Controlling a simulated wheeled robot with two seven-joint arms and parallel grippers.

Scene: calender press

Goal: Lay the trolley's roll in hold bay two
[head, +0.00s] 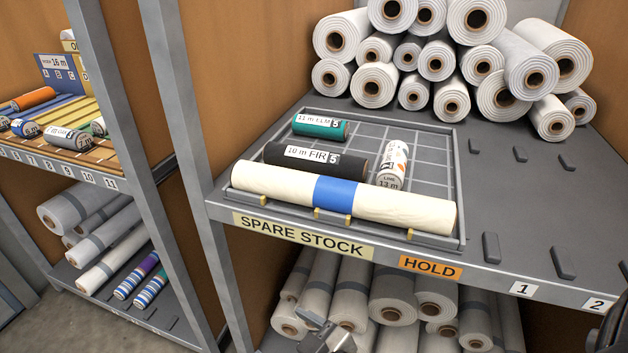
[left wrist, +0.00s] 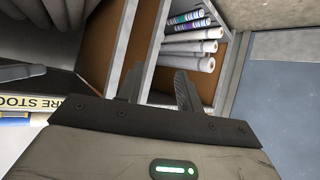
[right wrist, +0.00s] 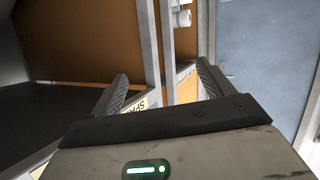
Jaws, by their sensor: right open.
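Hold bay two is marked by a white number 2 label (head: 598,304) on the shelf's front edge, right of the orange HOLD label (head: 430,268). The dark deck behind it is bare apart from small grey stops (head: 563,262). No trolley shows in any view, so I cannot make out its roll. My left gripper (head: 325,330) is low at the front of the shelf; its fingers stand apart and empty in the left wrist view (left wrist: 158,88). My right gripper (right wrist: 163,88) is open and empty in the right wrist view.
A SPARE STOCK tray (head: 459,190) holds a cream roll with a blue band (head: 400,209), a black FIR roll (head: 290,160), a green roll (head: 320,126) and a white-orange roll (head: 393,165). White rolls (head: 478,20) are stacked behind. A post (head: 185,120) stands left.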

